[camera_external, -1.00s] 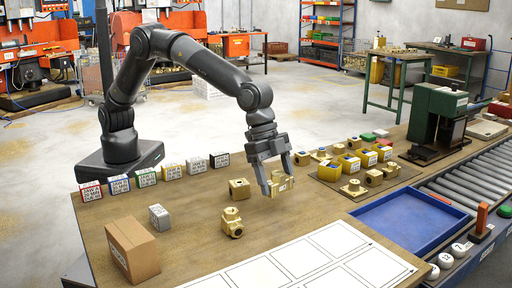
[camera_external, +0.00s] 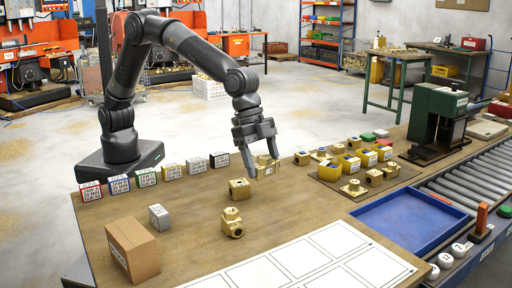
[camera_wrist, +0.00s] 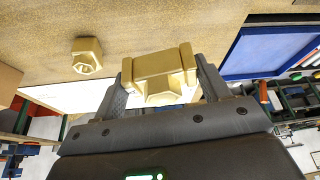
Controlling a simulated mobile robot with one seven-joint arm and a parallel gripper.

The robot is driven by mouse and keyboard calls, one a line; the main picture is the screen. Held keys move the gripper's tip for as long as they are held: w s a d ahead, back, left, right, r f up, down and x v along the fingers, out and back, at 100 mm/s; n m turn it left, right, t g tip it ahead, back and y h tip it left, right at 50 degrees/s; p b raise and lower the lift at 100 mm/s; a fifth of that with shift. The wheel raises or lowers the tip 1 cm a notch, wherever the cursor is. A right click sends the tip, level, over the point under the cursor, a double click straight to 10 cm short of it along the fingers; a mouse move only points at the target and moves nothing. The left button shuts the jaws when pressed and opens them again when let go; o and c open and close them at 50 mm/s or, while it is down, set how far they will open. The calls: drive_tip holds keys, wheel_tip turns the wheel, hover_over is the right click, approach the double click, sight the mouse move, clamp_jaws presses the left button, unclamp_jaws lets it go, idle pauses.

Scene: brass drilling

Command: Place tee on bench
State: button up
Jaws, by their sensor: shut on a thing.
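My gripper (camera_external: 262,162) is shut on a brass tee (camera_external: 266,170). In the wrist view the tee (camera_wrist: 160,66) sits between my two fingers, with a thick bar across and a hexagonal part toward the camera. It appears to be held above the wooden bench (camera_external: 185,245), though the gap is hard to judge. A brass block (camera_external: 239,189) stands on the bench just in front and to the left of the tee. Another brass fitting (camera_external: 232,223) stands nearer the camera. One brass fitting (camera_wrist: 87,55) also shows on the bench in the wrist view.
A cardboard box (camera_external: 133,250) and a grey block (camera_external: 159,217) stand at left. Labelled blocks line the back edge. A white outlined sheet (camera_external: 310,254) covers the front.

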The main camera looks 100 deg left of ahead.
drive_tip(key=shift+n, duration=0.6)
drive_tip(key=a+f, duration=0.1)
drive_tip(key=a, duration=0.4)
drive_tip(key=a+f, duration=0.1)
drive_tip(key=a, duration=0.5)
drive_tip(key=a+f, duration=0.1)
drive_tip(key=a, duration=0.5)
drive_tip(key=shift+s+f, duration=0.15)
drive_tip(key=s+a+f, duration=0.1)
drive_tip(key=s+a, duration=0.1)
drive_tip(key=a, duration=0.4)
drive_tip(key=s+a+f, duration=0.2)
drive_tip(key=s+a, duration=0.1)
drive_tip(key=a, duration=0.4)
drive_tip(key=n, duration=0.1)
hover_over(285, 170)
drive_tip(key=s, duration=0.1)
drive_tip(key=shift+t+y, duration=0.3)
drive_tip(key=shift+y, duration=0.1)
drive_tip(key=f, duration=0.6)
drive_tip(key=shift+s+a+f, duration=0.1)
drive_tip(key=shift+a+f, duration=0.25)
drive_tip(key=shift+f, duration=2.1)
drive_tip(key=shift+f, duration=0.15)
drive_tip(key=o, duration=1.4)
